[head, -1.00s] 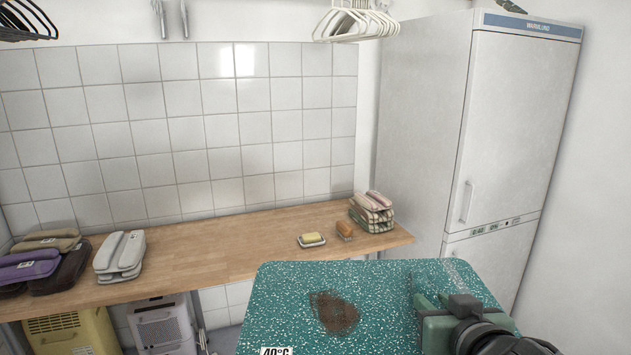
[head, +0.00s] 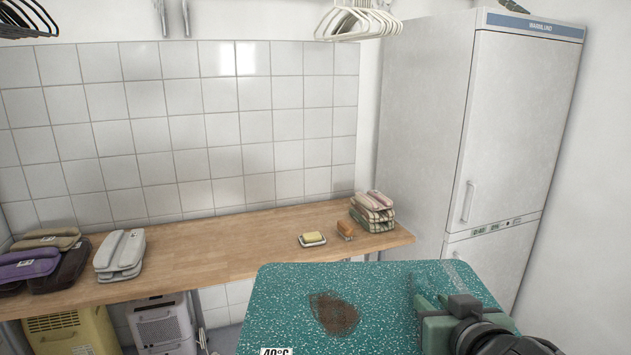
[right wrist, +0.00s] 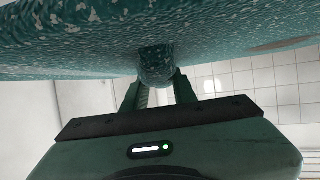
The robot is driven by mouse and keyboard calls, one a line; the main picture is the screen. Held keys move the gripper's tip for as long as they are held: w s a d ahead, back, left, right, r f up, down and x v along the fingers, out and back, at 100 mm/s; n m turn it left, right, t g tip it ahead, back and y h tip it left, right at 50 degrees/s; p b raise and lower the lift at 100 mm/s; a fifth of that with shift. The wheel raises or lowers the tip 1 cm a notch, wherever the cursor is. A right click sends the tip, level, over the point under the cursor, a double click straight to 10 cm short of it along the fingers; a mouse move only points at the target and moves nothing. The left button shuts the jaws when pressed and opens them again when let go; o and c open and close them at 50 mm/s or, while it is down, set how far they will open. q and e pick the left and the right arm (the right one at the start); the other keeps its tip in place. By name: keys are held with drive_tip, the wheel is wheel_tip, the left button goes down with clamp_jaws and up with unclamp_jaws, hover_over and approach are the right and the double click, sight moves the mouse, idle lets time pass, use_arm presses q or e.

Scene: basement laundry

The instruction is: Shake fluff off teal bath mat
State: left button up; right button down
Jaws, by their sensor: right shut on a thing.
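The teal bath mat (head: 385,290) is speckled with white and held up at the lower right of the head view. A brown patch of fluff (head: 333,313) lies on its face, left of the middle, and a pale greyish smear (head: 452,272) is near its top right. My right gripper (head: 430,318) is shut on the mat at its right part. In the right wrist view the fingers (right wrist: 158,92) pinch a bunched fold of the mat (right wrist: 155,65). The mat's lower part is cut off by the frame. My left gripper is not in view.
A wooden counter (head: 210,255) runs along the tiled wall, with folded towels (head: 120,255), a soap dish (head: 312,240), a brush (head: 345,230) and a striped stack (head: 372,212). A tall white fridge (head: 480,130) stands at right. Hangers (head: 358,22) hang above.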

drive_tip(key=shift+t, duration=0.3)
drive_tip(key=r, duration=0.4)
drive_tip(key=d+r, duration=0.1)
drive_tip(key=r, duration=0.1)
drive_tip(key=shift+s+r, duration=0.1)
drive_tip(key=shift+s, duration=0.05)
drive_tip(key=shift+a, duration=0.1)
drive_tip(key=f, duration=0.6)
drive_tip(key=shift+a+f, duration=0.2)
drive_tip(key=shift+a, duration=0.05)
drive_tip(key=shift+d+r, duration=0.25)
drive_tip(key=shift+a, duration=0.2)
drive_tip(key=shift+d, duration=0.1)
drive_tip(key=shift+f, duration=0.1)
